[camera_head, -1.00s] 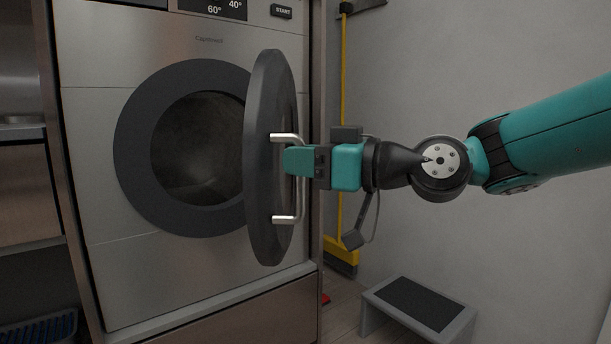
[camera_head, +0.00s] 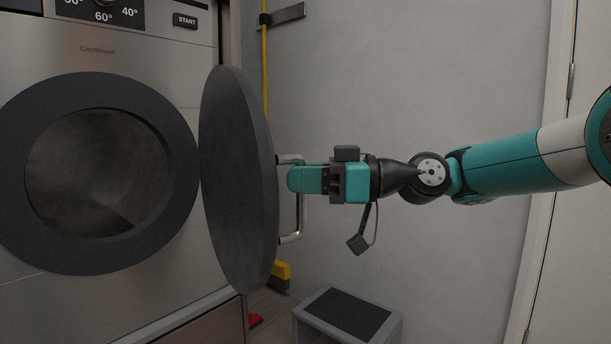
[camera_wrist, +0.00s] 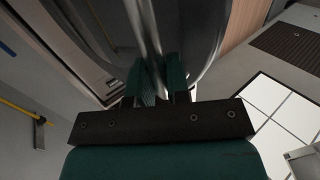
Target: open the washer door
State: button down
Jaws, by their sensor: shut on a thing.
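The washer (camera_head: 130,60) stands at the left in the head view, with its round dark opening (camera_head: 95,175) uncovered. Its dark round door (camera_head: 238,180) is swung well out from the front, and its inner face shows. The door's metal bar handle (camera_head: 299,215) is on the far side, facing right. My gripper (camera_head: 296,179) is shut on the handle near its upper part. In the wrist view, the green fingers (camera_wrist: 160,85) close around the shiny bar handle (camera_wrist: 148,40). The contact itself is partly hidden by the fingers.
A grey step stool (camera_head: 348,315) stands on the floor below my arm. A yellow-handled broom (camera_head: 282,272) leans behind the door by the wall. A red item (camera_head: 255,320) lies near the washer base.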

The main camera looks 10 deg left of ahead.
jog(key=shift+w+r, duration=0.1)
jog(key=shift+w, duration=0.1)
jog(key=c, duration=1.1)
grip_release()
jog(key=shift+a, duration=0.15)
jog(key=shift+d, duration=0.25)
